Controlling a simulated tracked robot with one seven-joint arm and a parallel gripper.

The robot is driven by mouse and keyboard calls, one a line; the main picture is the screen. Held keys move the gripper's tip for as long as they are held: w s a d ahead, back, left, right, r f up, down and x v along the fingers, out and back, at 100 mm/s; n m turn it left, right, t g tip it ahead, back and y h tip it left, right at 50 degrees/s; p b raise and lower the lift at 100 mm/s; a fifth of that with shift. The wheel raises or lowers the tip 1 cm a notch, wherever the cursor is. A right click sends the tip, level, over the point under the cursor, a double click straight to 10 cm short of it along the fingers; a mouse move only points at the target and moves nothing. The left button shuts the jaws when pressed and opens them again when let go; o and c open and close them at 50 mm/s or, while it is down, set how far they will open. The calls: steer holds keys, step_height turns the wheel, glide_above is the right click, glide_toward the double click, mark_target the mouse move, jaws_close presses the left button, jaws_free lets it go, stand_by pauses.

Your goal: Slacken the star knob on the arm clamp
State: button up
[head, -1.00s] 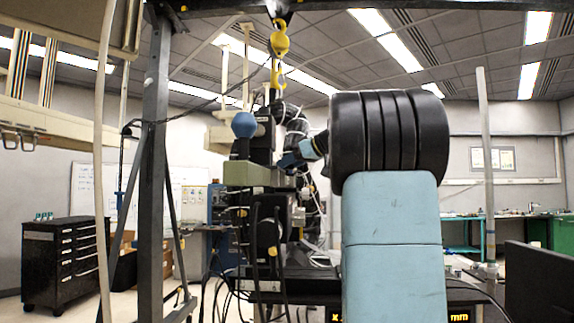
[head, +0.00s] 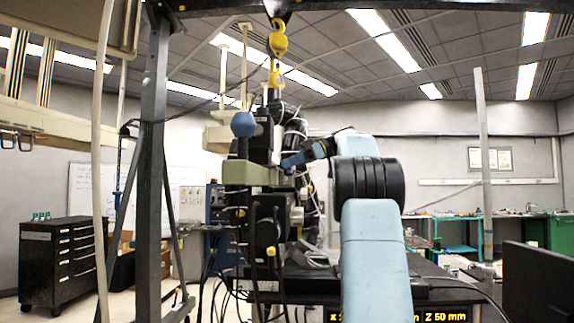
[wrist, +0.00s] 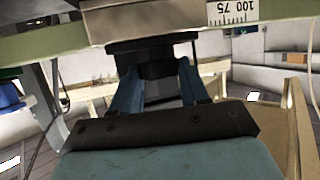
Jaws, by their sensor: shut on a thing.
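The star knob (wrist: 152,62) is a dark, lobed piece under a beige clamp block (wrist: 160,20) in the wrist view. The block sits on a greenish rail with a scale marked 100 and 75. My gripper (wrist: 158,78) has its two blue fingers on either side of the knob, shut on it from below in the picture. In the head view my gripper (head: 290,162) is small, at the right side of the machine, and the knob cannot be made out there.
A yellow hook (head: 278,45) hangs above. A dark upright post (head: 153,150) stands at the left, and loose cables hang below the rail. A dark panel (head: 538,283) is at the lower right.

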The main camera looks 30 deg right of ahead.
steer(key=shift+w+d+n+g, duration=0.1)
steer(key=shift+d+n+g, duration=0.05)
steer(key=shift+n+g, duration=0.35)
steer(key=shift+w+n+g+y, duration=0.1)
steer(key=shift+n+g+y, duration=0.2)
steer(key=shift+g+y, duration=0.15)
steer(key=o, duration=0.8)
steer(key=shift+f, duration=0.1)
steer(key=shift+w, duration=0.1)
